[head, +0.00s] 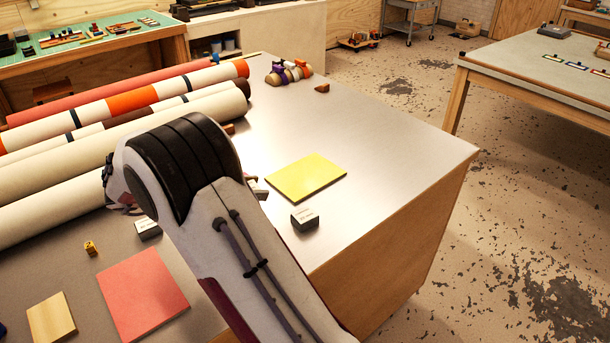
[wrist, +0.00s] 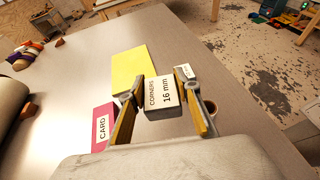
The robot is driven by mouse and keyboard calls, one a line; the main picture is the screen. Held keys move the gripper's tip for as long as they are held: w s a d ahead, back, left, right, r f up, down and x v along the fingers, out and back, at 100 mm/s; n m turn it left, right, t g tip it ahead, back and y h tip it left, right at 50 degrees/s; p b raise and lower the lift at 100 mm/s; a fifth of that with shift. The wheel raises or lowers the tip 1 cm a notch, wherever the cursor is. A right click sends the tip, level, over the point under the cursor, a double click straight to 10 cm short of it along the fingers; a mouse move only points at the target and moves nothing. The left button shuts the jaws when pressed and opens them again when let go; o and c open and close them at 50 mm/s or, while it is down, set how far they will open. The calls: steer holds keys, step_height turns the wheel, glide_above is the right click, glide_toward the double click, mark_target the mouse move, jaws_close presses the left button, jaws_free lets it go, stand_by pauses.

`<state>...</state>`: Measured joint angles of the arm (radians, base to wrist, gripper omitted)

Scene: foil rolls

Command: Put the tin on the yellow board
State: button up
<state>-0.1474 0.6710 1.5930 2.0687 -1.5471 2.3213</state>
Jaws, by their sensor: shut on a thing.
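In the wrist view my gripper (wrist: 158,88) is shut on a dark grey tin (wrist: 163,97), between two yellow-padded fingers. Its white label reads "CORNERS 16 mm". The yellow board (wrist: 130,70) lies flat just beyond the tin, a little to the left, and its visible surface is bare. In the head view the yellow board (head: 305,177) is right of my arm, which hides my gripper and most or all of the held tin. I cannot tell the tin's height above the table.
A grey block with a white label (head: 304,218) stands near the yellow board, by the table edge. A pink block marked "CARD" (wrist: 103,127) is left of my gripper. Long rolls (head: 130,104) lie at left. Bare table (head: 380,140) extends beyond the board.

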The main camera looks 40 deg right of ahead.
steer(key=w+d, duration=0.2)
steer(key=d, duration=1.6)
steer(key=r+n+t, duration=0.2)
glide_above(301, 177)
steer(key=shift+f, duration=0.2)
steer(key=shift+f, duration=0.1)
steer(key=shift+f, duration=3.05)
steer(key=shift+f, duration=0.1)
steer(key=shift+f, duration=1.75)
steer(key=shift+f, duration=0.1)
